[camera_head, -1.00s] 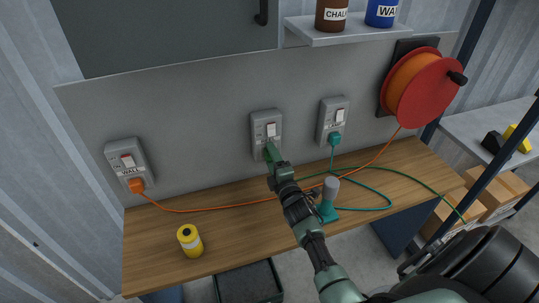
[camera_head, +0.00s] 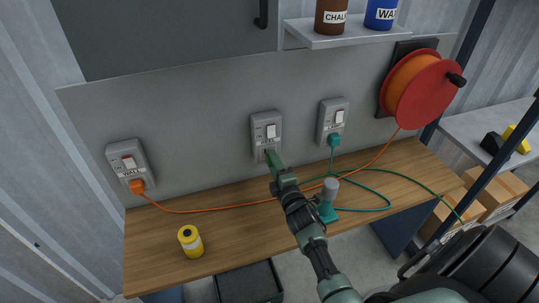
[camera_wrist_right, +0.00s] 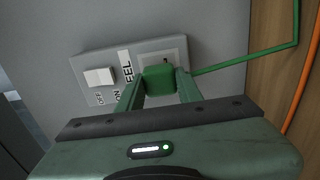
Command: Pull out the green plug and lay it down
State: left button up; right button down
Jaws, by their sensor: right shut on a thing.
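The green plug (camera_wrist_right: 160,82) is between the fingers of my right gripper (camera_head: 272,160) in the right wrist view. The gripper is shut on it, just in front of the middle wall socket (camera_head: 265,133). A dark opening on the socket face (camera_wrist_right: 173,52) shows beyond the plug. I cannot tell whether the pins are fully clear of it. The plug's green cord (camera_wrist_right: 235,62) runs off to the right in the wrist view. In the head view the gripper mostly hides the plug. My left gripper is not in view.
An orange plug (camera_head: 137,186) is in the left socket, a teal plug (camera_head: 334,140) in the right one. The wooden bench (camera_head: 230,225) below holds a yellow can (camera_head: 190,241) and a teal-based tool (camera_head: 328,208). Cords cross the bench; its front middle-left is clear.

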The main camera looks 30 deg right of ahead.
jog(key=shift+p+v, duration=0.6)
jog(key=shift+v, duration=1.4)
jog(key=shift+s, duration=0.1)
